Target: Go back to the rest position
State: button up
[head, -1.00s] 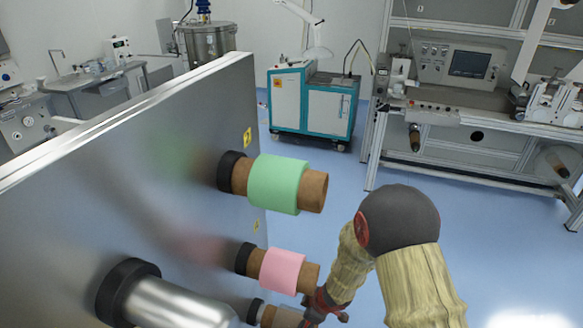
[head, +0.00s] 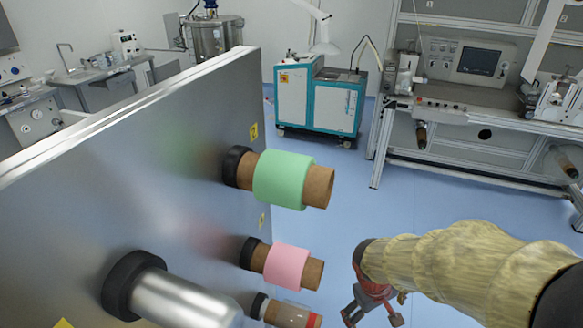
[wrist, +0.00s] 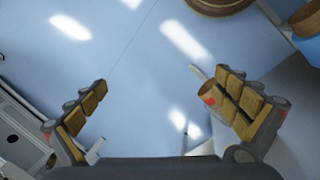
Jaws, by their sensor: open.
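My gripper (head: 371,306) is at the lower right of the head view, at the end of my arm in its pale yellow sleeve. It stands to the right of the rolls on the metal panel, with a gap between. In the wrist view my gripper (wrist: 165,120) is open, its two padded fingers spread wide.
A metal panel (head: 140,150) fills the left. From it stick out a green roll (head: 283,179), a pink roll (head: 286,265), a lower brown core with a red band (head: 290,314) and a steel roller (head: 185,300). A teal cabinet (head: 320,100) and a workbench (head: 465,105) stand behind. Blue floor between is clear.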

jog(key=s+a+r+m+t+y, duration=0.1)
jog(key=s+r, duration=0.3)
jog(key=r, duration=0.6)
jog(key=s+a+r+m+t+y, duration=0.1)
jog(key=s+r, duration=0.4)
jog(key=r, duration=0.6)
jog(key=a+m+t, duration=0.1)
jog(key=m+t, duration=0.1)
jog(key=shift+s+r+t+y, duration=0.15)
jog(key=shift+s+t+y, duration=0.15)
jog(key=shift+t+y, duration=0.1)
jog(key=shift+c, duration=0.3)
